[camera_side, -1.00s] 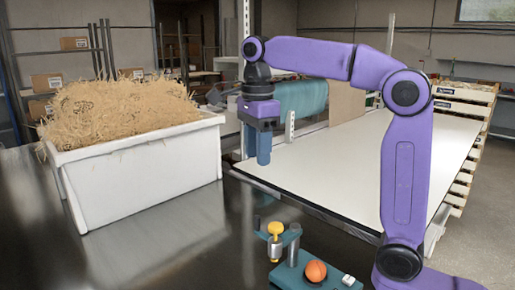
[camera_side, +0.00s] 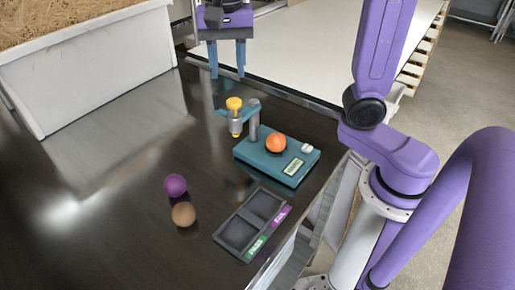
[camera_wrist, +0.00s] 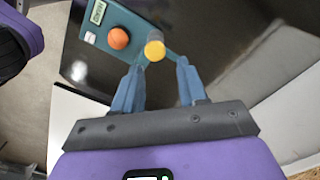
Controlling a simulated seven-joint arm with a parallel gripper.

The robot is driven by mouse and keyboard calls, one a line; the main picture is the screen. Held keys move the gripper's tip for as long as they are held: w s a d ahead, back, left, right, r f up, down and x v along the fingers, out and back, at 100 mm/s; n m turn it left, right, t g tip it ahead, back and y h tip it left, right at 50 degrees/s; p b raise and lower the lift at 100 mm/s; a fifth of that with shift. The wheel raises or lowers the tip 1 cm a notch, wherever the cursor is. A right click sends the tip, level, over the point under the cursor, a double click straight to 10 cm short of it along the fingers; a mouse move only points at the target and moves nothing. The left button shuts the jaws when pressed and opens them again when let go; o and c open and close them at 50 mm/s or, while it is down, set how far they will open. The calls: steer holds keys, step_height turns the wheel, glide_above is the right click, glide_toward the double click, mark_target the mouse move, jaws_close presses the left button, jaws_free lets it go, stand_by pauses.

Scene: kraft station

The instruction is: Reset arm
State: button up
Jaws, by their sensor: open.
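My gripper (camera_side: 228,72) hangs at the top of the side view with its two blue fingers pointing down and apart. It is open, with nothing between the fingers. In the wrist view the open gripper (camera_wrist: 158,70) shows too, and the yellow knob of the press lies beyond the fingertips. In the side view the gripper is above and behind the teal test stand (camera_side: 262,165), apart from it. An orange ball (camera_side: 276,143) rests on the stand, beside the press with its yellow knob (camera_side: 234,103). The ball also shows in the wrist view (camera_wrist: 118,38).
A purple ball (camera_side: 175,186) and a brown ball (camera_side: 184,214) lie on the dark table. A two-compartment tray (camera_side: 223,239) with green and purple labels sits at the front edge, empty. A white bin (camera_side: 95,75) of straw stands at back left. The left table area is clear.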

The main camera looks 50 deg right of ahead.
steer(key=s+d+f+n, duration=0.3)
steer(key=s+f+n, duration=0.3)
steer(key=s+n, duration=0.4)
steer(key=s+d+f+n, duration=0.3)
steer(key=s+f+n, duration=0.3)
steer(key=s+n, duration=0.4)
steer(key=shift+s+f+n, duration=0.2)
steer(key=shift+f+n, duration=0.2)
steer(key=shift+n, duration=0.5)
